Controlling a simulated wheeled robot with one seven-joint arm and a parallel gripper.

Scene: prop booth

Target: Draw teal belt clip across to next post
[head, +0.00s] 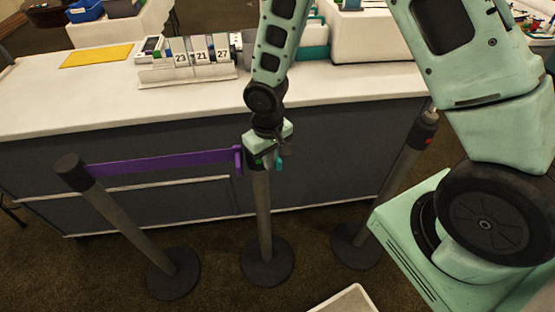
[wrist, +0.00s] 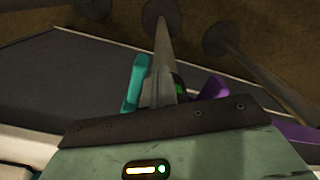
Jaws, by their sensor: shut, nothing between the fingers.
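The teal belt clip (head: 279,161) hangs at the right side of the middle post's head (head: 262,205). In the wrist view the clip (wrist: 134,84) is a teal bar just left of the middle post (wrist: 163,45). My gripper (head: 268,141) is directly over the middle post's head, shut and empty, close to the clip but not around it. It hides most of the head, and whether it touches it I cannot tell. The right post (head: 405,165) leans in the picture and has a red mark near its top. No teal belt shows stretched between the middle and right posts.
A purple belt (head: 165,162) runs from the left post (head: 118,215) to the middle post. A counter (head: 85,102) stands behind the posts, with a number display (head: 190,60) and a yellow mat (head: 97,55). A pale tray edge (head: 345,300) shows at the bottom.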

